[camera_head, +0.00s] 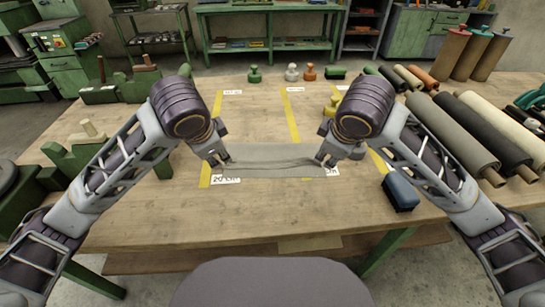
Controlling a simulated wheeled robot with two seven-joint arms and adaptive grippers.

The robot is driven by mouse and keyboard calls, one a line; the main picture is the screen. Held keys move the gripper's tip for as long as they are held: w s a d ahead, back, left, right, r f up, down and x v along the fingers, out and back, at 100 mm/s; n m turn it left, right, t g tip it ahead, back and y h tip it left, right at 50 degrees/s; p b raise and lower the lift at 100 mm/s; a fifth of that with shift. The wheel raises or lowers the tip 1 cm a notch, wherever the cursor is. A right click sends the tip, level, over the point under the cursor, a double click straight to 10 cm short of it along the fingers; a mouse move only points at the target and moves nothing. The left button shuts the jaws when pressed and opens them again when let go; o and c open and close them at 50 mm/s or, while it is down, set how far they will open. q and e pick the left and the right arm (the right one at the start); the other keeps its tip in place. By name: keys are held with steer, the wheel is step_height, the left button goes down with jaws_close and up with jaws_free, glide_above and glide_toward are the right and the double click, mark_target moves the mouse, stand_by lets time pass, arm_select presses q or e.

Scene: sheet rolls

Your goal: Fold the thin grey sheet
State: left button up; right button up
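The thin grey sheet (275,152) lies on the wooden table between my two grippers. A darker, wavy crease or edge runs across it from one gripper to the other, with a flat grey strip in front. My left gripper (222,160) is at the sheet's left side, with fingertips pointing down at it. My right gripper (327,159) is at the right side in the same way. The fingertips look close to or touching the sheet. They are too small to show whether they are closed on it.
Yellow tape strips (291,118) and printed labels mark the wooden table (240,215). Dark and tan rolls (465,138) lie at the right, with a dark blue block (400,191) in front. Green wooden stands are at the left. Small knobbed pieces (292,72) stand at the back. The front middle is clear.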

arm_select(q)
steer(key=shift+s+r, duration=0.1)
steer(key=shift+r, duration=0.05)
arm_select(e)
steer(key=shift+s+r, duration=0.1)
steer(key=shift+r, duration=0.05)
arm_select(q)
steer(key=shift+c, duration=0.5)
arm_select(e)
steer(key=shift+c, duration=0.5)
